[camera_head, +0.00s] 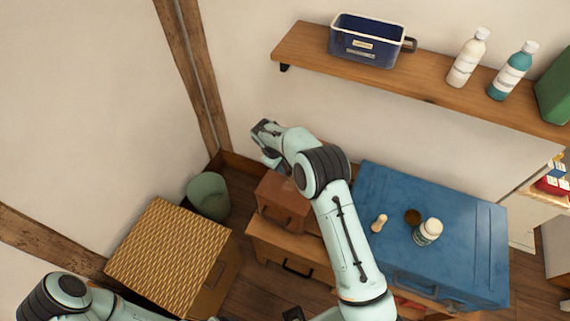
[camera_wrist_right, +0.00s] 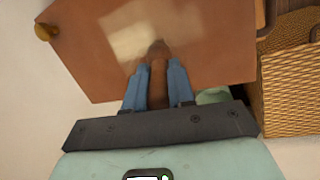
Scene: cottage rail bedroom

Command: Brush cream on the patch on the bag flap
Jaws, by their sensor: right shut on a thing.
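The brown bag (camera_head: 283,203) stands on a wooden cabinet left of the blue trunk. In the right wrist view its flat brown flap (camera_wrist_right: 215,50) fills the upper middle, with a pale patch (camera_wrist_right: 132,36) on it. My right gripper (camera_wrist_right: 158,85) is shut on a brown-handled brush (camera_wrist_right: 158,75). The brush's dark tip overlaps the patch's lower right edge in the picture; I cannot tell whether it touches. In the head view my right gripper (camera_head: 270,160) is partly hidden by its wrist, above the bag's back left. My left arm shows at bottom left, its gripper out of view.
The blue trunk (camera_head: 455,265) carries a white jar (camera_head: 428,232), a dark round disc (camera_head: 412,216) and a small pale wooden piece (camera_head: 378,222). A wicker hamper (camera_head: 165,255) and green bin (camera_head: 208,197) stand left. A wall shelf (camera_head: 440,92) holds a blue box and bottles.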

